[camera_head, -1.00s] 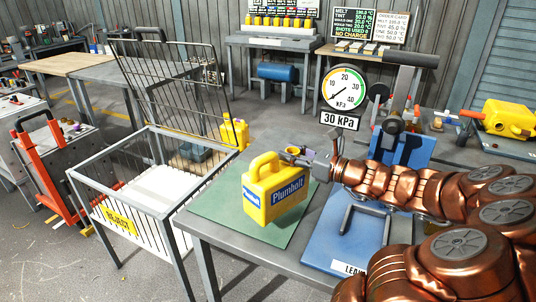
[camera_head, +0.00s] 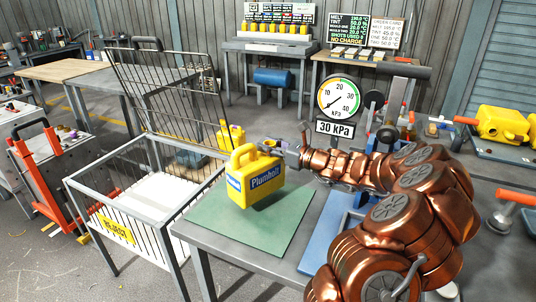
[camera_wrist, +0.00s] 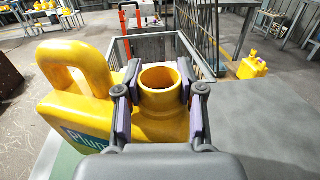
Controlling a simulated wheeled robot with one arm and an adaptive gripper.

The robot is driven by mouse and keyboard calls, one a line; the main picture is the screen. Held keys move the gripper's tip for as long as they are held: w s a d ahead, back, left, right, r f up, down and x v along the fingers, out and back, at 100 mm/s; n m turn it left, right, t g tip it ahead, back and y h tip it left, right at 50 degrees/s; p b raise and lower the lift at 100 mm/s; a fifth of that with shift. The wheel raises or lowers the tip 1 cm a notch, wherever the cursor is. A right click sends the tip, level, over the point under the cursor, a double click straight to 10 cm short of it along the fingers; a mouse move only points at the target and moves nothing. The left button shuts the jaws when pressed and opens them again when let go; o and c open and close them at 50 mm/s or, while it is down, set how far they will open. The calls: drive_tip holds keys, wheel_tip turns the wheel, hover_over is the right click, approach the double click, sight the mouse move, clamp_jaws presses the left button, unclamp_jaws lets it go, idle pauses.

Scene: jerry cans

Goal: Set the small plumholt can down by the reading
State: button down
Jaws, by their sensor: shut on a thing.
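The small yellow Plumholt can (camera_head: 256,181), upright with a blue name label, is at the table's left side over a green mat (camera_head: 285,222). I cannot tell whether its base touches the mat. My gripper (camera_head: 283,147) is shut on the can's open neck from the right. In the wrist view its fingers (camera_wrist: 160,78) clasp both sides of the yellow neck (camera_wrist: 160,98), with the can's handle at the left. A round gauge (camera_head: 339,97) stands behind, above a "30 kPa" sign (camera_head: 335,128). Its dark needle seems to point to the lower left.
A wire crate marked "REJECT" (camera_head: 116,229) stands left of the table with its lid raised. Another yellow can (camera_head: 231,136) is behind it.

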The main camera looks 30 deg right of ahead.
drive_tip(key=shift+w, duration=0.3)
drive_tip(key=shift+f, duration=1.9)
drive_tip(key=c, duration=0.7)
unclamp_jaws()
drive_tip(key=v, duration=1.2)
drive_tip(key=shift+s+b, duration=0.1)
drive_tip(key=shift+b, duration=0.25)
